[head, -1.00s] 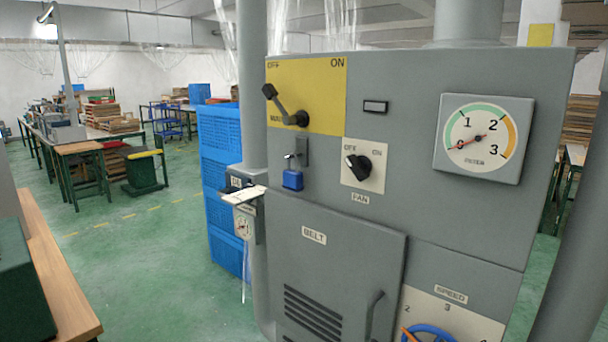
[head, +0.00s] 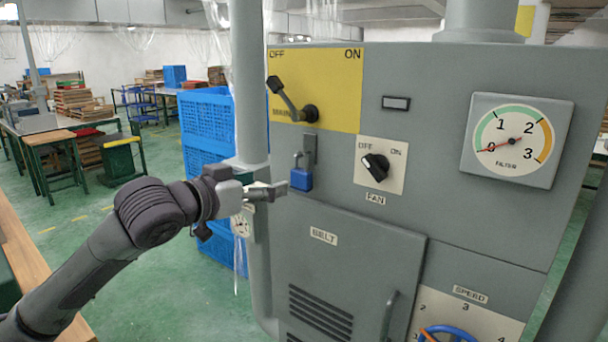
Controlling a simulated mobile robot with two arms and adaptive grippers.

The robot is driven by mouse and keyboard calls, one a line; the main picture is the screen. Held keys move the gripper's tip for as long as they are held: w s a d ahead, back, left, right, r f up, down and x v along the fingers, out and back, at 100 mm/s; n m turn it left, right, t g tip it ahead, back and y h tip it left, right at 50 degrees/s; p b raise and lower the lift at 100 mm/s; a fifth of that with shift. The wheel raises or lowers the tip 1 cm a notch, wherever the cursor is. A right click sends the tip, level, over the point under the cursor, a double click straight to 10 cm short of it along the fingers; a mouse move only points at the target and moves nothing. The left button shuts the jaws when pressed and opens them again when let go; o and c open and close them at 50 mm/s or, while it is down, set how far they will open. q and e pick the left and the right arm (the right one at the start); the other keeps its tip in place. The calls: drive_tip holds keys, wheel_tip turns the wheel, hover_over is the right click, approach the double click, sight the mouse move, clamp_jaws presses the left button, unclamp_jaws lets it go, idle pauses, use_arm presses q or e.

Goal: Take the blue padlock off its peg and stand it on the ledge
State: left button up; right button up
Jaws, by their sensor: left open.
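The blue padlock (head: 301,179) hangs by its shackle from a peg on a small grey plate (head: 309,150), below the yellow OFF/ON panel on the grey cabinet. My left gripper (head: 281,190) is open and empty. Its fingertips are just left of the padlock body and slightly low; I cannot tell whether they touch it. I cannot clearly make out the ledge; a step-like edge runs along the top of the BELT door (head: 370,240), below the padlock. My right gripper does not show.
A lever switch (head: 292,100) sits above the padlock and the FAN knob (head: 376,167) to its right. A grey vertical pipe (head: 248,80) stands left of the cabinet, close to my left gripper. Blue crates (head: 207,120) are stacked behind it.

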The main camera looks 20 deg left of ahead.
sight(298, 175)
use_arm(q)
drive_tip(key=p+x, duration=0.1)
drive_tip(key=x, duration=0.5)
drive_tip(key=shift+w+d, duration=0.1)
drive_tip(key=p+x, duration=0.2)
drive_tip(key=x, duration=0.3)
drive_tip(key=shift+w+d+f, duration=0.1)
drive_tip(key=shift+w+d, duration=0.1)
drive_tip(key=shift+w, duration=0.05)
drive_tip(key=shift+s, duration=0.1)
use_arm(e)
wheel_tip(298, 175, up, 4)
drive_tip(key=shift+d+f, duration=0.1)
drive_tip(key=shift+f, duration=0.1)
use_arm(q)
drive_tip(key=shift+c, duration=1.2)
drive_tip(key=c, duration=0.9)
drive_tip(key=shift+c, duration=0.2)
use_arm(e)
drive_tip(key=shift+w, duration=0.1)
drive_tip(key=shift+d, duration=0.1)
